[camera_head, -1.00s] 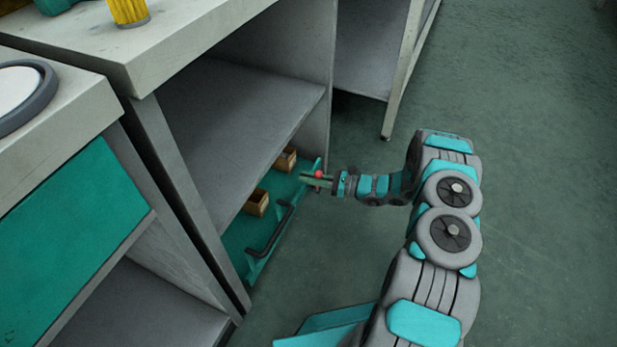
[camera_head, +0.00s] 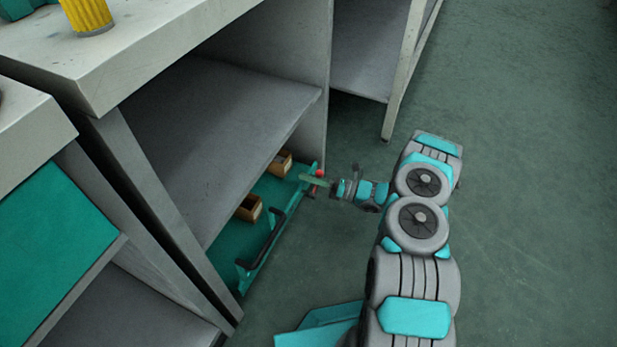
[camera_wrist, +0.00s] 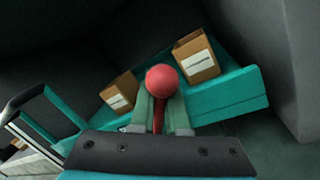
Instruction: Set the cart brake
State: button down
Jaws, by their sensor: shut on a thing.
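The teal cart (camera_head: 232,227) sits low under the bench shelf, with a black handle bar (camera_head: 268,240) along its front. The brake lever has a red ball knob (camera_head: 319,173) at the cart's right front corner. In the wrist view the red knob (camera_wrist: 162,81) stands on a red stem between my fingers. My gripper (camera_head: 312,180) is shut on the brake lever; in the wrist view its pale green fingers (camera_wrist: 162,115) lie on both sides of the stem. The lever's lower end is hidden.
Two small brown boxes (camera_head: 249,208) (camera_head: 280,163) stand on the cart. The grey shelf (camera_head: 215,130) lies above it, and a bench side panel (camera_head: 313,90) stands behind its right end. Open green floor (camera_head: 520,180) lies to the right.

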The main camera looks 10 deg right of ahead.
jog(key=shift+w+m, duration=0.1)
jog(key=shift+m, duration=0.2)
jog(key=c, duration=0.9)
grip_release()
jog(key=shift+p+v, duration=0.35)
jog(key=shift+v, duration=3.6)
jog(key=shift+f, duration=0.1)
